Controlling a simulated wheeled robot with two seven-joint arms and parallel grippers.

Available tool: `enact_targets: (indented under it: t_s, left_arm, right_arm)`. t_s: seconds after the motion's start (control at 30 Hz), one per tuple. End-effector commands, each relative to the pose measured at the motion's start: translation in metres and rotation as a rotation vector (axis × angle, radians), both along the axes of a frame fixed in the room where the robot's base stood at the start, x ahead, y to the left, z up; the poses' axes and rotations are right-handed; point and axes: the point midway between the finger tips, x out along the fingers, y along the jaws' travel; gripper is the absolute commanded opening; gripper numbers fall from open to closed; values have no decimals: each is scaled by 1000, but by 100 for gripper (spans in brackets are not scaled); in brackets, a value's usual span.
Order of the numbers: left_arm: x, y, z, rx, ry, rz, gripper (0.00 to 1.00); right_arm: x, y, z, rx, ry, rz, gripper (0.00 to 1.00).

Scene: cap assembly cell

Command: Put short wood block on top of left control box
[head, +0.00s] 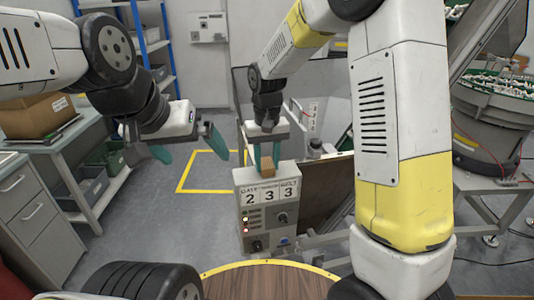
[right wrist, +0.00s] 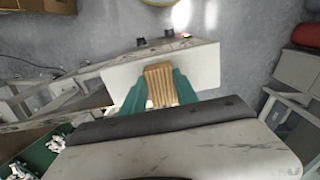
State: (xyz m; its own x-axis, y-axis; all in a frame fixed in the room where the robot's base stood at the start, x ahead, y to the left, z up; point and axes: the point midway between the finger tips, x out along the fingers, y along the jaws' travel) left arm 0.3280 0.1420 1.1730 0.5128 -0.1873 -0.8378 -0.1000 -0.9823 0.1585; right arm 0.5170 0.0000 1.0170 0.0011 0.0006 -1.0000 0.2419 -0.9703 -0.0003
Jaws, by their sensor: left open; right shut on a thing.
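The short wood block (head: 262,168) is light brown and sits at the top of the grey control box (head: 267,212) with the "2 3 3" display. My right gripper (head: 266,158) is shut on the block, its teal fingers on either side. In the right wrist view the block (right wrist: 160,85) is gripped between the fingers, over the pale top of the box (right wrist: 207,64). I cannot tell whether its underside touches the box. My left gripper (head: 196,152) is open and empty, to the left of the box.
A round wooden table (head: 265,282) is in front. A bowl feeder (head: 490,98) stands at the right. Yellow floor tape marks open floor behind the control box.

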Motion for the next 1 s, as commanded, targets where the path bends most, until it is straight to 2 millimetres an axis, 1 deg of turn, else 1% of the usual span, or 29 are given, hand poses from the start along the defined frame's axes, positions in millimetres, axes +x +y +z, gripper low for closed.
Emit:
enact_targets:
  t_s: [0.07, 0.1, 0.17, 0.2, 0.47, 0.6, 0.67, 0.77, 1.0]
  left_arm:
    - [0, 0, 0, 0, 0, 0, 100]
    - [0, 0, 0, 0, 0, 0, 100]
    - [0, 0, 0, 0, 0, 0, 100]
    - [0, 0, 0, 0, 0, 0, 100]
    - [0, 0, 0, 0, 0, 0, 100]
    - [0, 0, 0, 0, 0, 0, 100]
    - [0, 0, 0, 0, 0, 0, 100]
    - [0, 0, 0, 0, 0, 0, 100]
    - [0, 0, 0, 0, 0, 0, 100]
  right_arm:
    - [0, 0, -3, 0, 1, 0, 0]
    - [0, 0, -3, 0, 0, 0, 41]
    - [0, 0, -3, 0, 0, 0, 53]
    - [0, 0, -2, 0, 0, 0, 57]
    - [0, 0, -2, 0, 0, 0, 57]
    - [0, 0, 5, 0, -2, 0, 57]
    - [1, 0, 13, 2, -4, 0, 57]
    - [1, 0, 32, 2, -5, 0, 57]
    - [1, 0, 84, 2, -4, 0, 57]
